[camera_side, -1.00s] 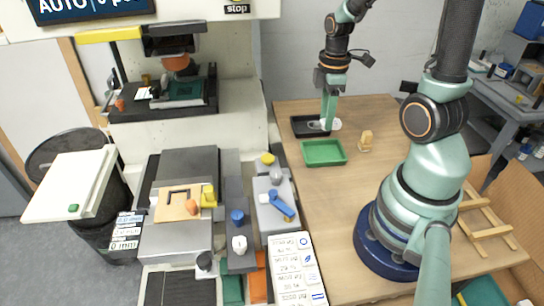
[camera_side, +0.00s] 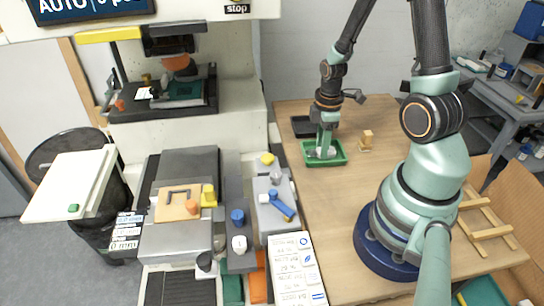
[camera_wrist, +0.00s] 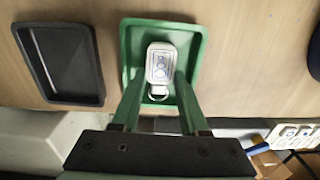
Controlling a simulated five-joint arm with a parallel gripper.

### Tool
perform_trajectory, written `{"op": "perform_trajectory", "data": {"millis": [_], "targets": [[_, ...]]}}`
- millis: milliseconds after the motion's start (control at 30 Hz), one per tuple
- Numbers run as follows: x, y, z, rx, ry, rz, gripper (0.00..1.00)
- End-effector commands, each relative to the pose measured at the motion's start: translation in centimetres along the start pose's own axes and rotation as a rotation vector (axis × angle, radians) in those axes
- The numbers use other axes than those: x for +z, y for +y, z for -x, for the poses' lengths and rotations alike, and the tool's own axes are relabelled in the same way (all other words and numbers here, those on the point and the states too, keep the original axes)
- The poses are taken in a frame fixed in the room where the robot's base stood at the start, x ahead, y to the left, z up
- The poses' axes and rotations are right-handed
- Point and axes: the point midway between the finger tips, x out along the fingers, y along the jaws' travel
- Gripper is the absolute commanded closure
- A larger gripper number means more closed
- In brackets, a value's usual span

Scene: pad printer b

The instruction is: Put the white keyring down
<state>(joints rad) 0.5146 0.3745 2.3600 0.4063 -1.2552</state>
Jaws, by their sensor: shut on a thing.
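The white keyring (camera_wrist: 161,62) shows in the wrist view as a white tag with a grey printed face and a metal ring at its near end. It is over the inside of the green tray (camera_wrist: 197,33); I cannot tell whether it touches the floor. My gripper (camera_wrist: 157,100) is shut on it, with a finger on each side of its near end. In the side view my gripper (camera_side: 324,150) points down into the green tray (camera_side: 342,160), and the keyring (camera_side: 328,153) shows only as a small pale patch at the fingertips.
A black tray (camera_side: 300,124) lies just behind the green one and looks empty in the wrist view (camera_wrist: 62,62). The pad printer's controls stand left of the table. The table's middle is clear.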

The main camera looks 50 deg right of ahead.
Motion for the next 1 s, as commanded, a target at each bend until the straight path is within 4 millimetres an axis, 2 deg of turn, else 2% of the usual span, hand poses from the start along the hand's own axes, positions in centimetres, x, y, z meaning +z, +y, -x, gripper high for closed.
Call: {"op": "perform_trajectory", "data": {"millis": [233, 267, 300, 700, 867, 1000], "targets": [[0.0, 0.0, -0.3, -0.001, 0.0, 0.0, 1.0], [0.0, 0.0, -0.3, -0.001, 0.0, 0.0, 0.53], [0.0, 0.0, -0.3, 0.0, 0.0, 0.0, 0.44], [0.0, 0.0, 0.1, 0.001, 0.0, 0.0, 0.44], [0.0, 0.1, 1.7, 0.004, 0.001, 0.0, 0.44], [-0.1, 0.1, 3.8, 0.006, 0.002, 0.0, 0.44]]}}
